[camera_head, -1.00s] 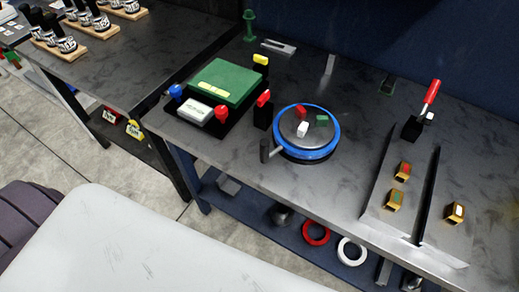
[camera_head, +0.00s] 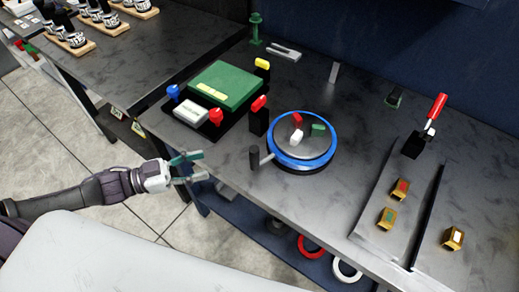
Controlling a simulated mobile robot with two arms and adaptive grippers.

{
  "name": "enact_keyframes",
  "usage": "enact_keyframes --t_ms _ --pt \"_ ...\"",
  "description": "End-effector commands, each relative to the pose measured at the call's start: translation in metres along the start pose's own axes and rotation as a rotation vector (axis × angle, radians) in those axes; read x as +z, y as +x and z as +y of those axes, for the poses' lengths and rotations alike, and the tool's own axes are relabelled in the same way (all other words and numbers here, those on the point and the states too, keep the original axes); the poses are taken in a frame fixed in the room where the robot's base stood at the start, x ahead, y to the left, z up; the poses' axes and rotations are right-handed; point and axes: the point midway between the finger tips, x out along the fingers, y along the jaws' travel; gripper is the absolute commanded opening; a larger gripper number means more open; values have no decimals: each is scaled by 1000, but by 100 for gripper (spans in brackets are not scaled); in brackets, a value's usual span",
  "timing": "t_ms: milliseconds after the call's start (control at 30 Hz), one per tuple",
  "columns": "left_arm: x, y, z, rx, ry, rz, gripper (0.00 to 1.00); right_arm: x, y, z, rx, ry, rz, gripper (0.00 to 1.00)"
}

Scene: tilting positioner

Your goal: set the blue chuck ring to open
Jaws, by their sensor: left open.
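The blue chuck ring (camera_head: 302,164) sits around a round grey chuck plate (camera_head: 310,143) on the metal bench. A red jaw (camera_head: 297,118), a green jaw (camera_head: 318,130) and a white jaw (camera_head: 296,136) stand on the plate. A short handle with a dark grip (camera_head: 254,158) sticks out from the ring to the lower left. My left gripper (camera_head: 196,166) is open and empty in front of the bench edge, left of the handle and apart from it. My right gripper is not in view.
A green-topped box (camera_head: 226,84) with coloured knobs stands left of the chuck. A red-handled lever (camera_head: 436,107) and several yellow blocks (camera_head: 387,218) are at right. A lower shelf holds a red ring (camera_head: 311,247) and a white ring (camera_head: 345,270).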

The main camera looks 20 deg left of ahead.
Motion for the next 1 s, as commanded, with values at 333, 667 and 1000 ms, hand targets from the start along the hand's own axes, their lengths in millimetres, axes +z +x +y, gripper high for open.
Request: enact_keyframes --t_ms 333,667,1000 --pt "-19 31 14 56 -12 30 52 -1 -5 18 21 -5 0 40" --pt "-22 101 17 53 -12 28 52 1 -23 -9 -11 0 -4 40" --pt "-19 138 19 53 -13 23 52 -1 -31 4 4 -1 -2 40"
